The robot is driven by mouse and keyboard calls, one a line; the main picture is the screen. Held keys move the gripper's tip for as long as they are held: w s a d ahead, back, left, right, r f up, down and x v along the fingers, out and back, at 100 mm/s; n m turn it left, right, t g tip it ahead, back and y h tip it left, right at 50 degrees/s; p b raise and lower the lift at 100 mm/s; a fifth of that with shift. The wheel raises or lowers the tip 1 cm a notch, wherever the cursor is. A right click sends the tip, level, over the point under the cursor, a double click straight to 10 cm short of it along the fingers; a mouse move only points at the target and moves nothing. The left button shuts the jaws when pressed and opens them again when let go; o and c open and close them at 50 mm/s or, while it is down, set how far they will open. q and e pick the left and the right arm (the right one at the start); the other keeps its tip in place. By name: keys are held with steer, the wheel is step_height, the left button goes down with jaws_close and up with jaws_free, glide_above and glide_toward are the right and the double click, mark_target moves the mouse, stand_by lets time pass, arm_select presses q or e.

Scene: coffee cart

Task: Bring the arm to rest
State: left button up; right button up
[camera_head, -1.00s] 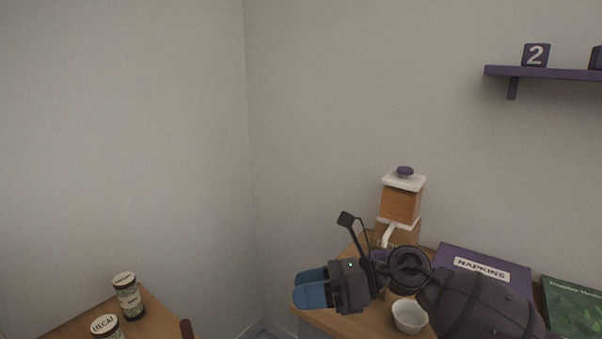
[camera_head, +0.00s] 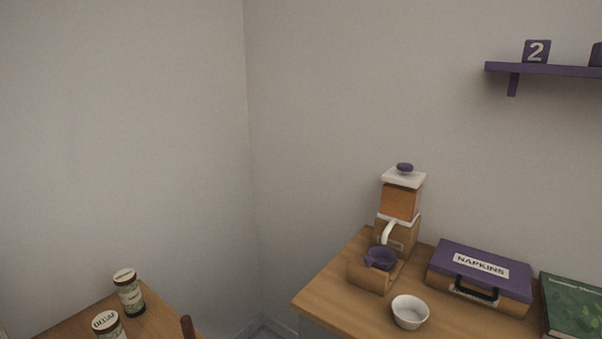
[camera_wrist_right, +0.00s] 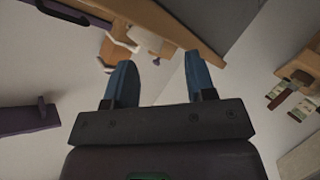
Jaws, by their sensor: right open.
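My right gripper (camera_wrist_right: 160,85) shows in the right wrist view with its two blue fingers spread apart and nothing between them. It is away from the cart's things, with the wooden counter edge beyond its fingertips. In the head view neither gripper shows. The wooden counter (camera_head: 325,289) there carries a grinder (camera_head: 400,203) with an orange hopper and a purple knob. A purple cup-like piece (camera_head: 380,259) sits on the wooden stand at its front. A white bowl (camera_head: 410,313) stands upright nearby.
A purple-lidded napkins box (camera_head: 480,272) and a green book or box (camera_head: 572,306) stand at the right of the counter. A second wooden surface (camera_head: 165,322) at lower left holds two jars (camera_head: 128,293). A purple shelf (camera_head: 545,71) is on the wall. The space above the counter is clear.

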steer(key=s+d+f+m+g, duration=0.1)
steer(key=s+f+m+g, duration=0.25)
steer(key=s, duration=0.45)
steer(key=s+d+f+m+g, duration=0.2)
steer(key=s+g, duration=0.2)
steer(key=s, duration=0.4)
steer(key=s+d+f+m+g, duration=0.1)
steer(key=s+f+m+g, duration=0.2)
steer(key=s, duration=0.5)
steer(key=w+f+n+t+y, duration=0.1)
steer(key=w+f+t, duration=0.6)
steer(key=w+t, duration=0.1)
steer(key=shift+w+a+f+n+p, duration=0.2)
steer(key=shift+w+n+p, duration=0.2)
steer(key=shift+w, duration=0.2)
stand_by(1.5)
